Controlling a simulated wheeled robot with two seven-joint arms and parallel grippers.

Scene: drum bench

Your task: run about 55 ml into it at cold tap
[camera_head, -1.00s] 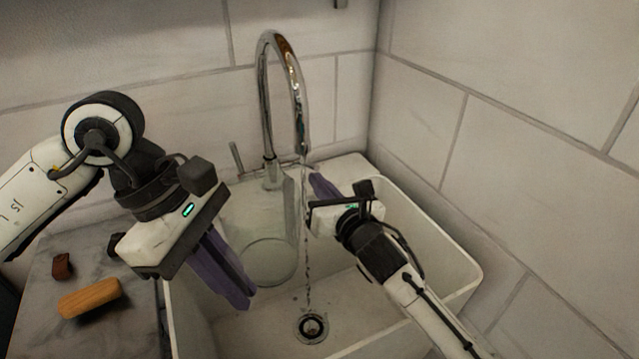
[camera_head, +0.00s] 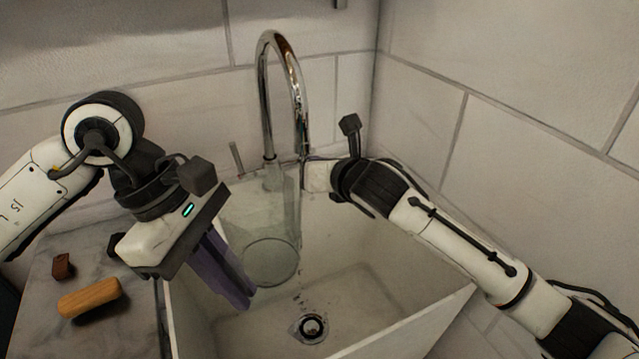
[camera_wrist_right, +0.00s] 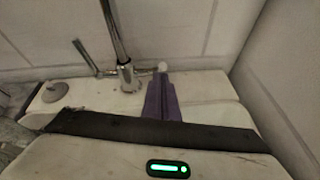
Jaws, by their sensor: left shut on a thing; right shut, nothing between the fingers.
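A clear glass vessel (camera_head: 271,263) is in the sink beside the fingers of my left gripper (camera_head: 238,292), which is shut on it; the exact contact is hard to see. The chrome tap (camera_head: 267,100) arches above, its spout over the vessel's right side. A few drops show below, near the drain. My right gripper (camera_head: 308,176) is by the spout's foot, its fingers mostly hidden. In the right wrist view its purple fingers (camera_wrist_right: 162,102) are shut and empty, tips close to a small pale knob (camera_wrist_right: 162,66) right of the tap's base. Touching cannot be told.
The white sink (camera_head: 375,295) has a drain (camera_head: 311,327) in its floor. A lever (camera_wrist_right: 85,58) stands left of the tap's base. A wooden block (camera_head: 90,298) and a small brown piece (camera_head: 63,266) lie on the left counter. Tiled walls close in behind and right.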

